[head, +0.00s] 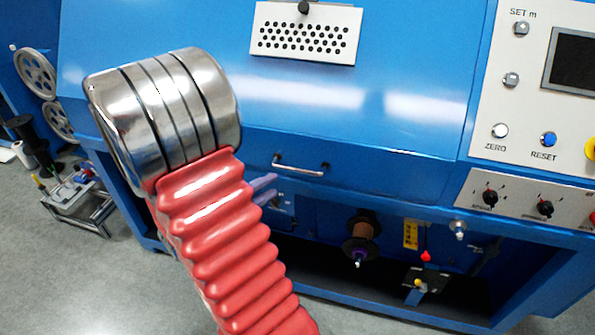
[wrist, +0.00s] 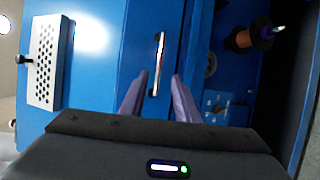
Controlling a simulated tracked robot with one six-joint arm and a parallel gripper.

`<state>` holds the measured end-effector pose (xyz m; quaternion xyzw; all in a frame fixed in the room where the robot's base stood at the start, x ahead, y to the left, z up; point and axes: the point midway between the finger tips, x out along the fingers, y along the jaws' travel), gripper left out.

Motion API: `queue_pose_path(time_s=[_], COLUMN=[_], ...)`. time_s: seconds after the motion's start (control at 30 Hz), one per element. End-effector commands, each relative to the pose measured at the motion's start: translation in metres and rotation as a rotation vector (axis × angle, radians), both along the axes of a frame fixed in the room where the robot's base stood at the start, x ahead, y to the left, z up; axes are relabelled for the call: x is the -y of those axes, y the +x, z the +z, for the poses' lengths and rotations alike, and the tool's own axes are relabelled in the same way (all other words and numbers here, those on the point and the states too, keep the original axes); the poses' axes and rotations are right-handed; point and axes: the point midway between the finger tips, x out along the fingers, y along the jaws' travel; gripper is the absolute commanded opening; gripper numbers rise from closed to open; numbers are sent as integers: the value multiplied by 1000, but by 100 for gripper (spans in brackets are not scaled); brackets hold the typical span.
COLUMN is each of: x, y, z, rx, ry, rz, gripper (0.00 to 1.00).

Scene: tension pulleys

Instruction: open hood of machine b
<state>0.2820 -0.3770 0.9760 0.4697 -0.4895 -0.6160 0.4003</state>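The blue machine (head: 420,190) fills most of the head view; no letter naming it is readable. Its sloping blue hood (head: 300,110) looks closed down over the front. A silver bar handle (head: 300,170) sits near the hood's lower edge. In the wrist view the handle (wrist: 158,62) runs up and down the picture. My gripper (wrist: 159,76) is open, its two purple fingers apart, one on each side of the handle's line in that view. In the head view the fingertips (head: 270,186) show just left of the handle, partly hidden behind my arm. Contact cannot be made out.
A perforated plate (head: 305,33) with a black knob is on the machine above. A control panel (head: 535,90) is at right. Below the hood is an open bay with a copper wire spool (head: 361,232). A small metal stand (head: 75,195) is on the floor at left.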

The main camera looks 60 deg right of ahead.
Motion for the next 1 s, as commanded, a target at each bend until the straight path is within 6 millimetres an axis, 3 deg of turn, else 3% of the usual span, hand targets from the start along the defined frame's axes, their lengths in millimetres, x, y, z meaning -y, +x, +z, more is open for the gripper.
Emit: queue_pose_path(time_s=[1.0], x=[108], y=[-28], z=[-22], rx=[0], ry=[1], rz=[-3], gripper=[29])
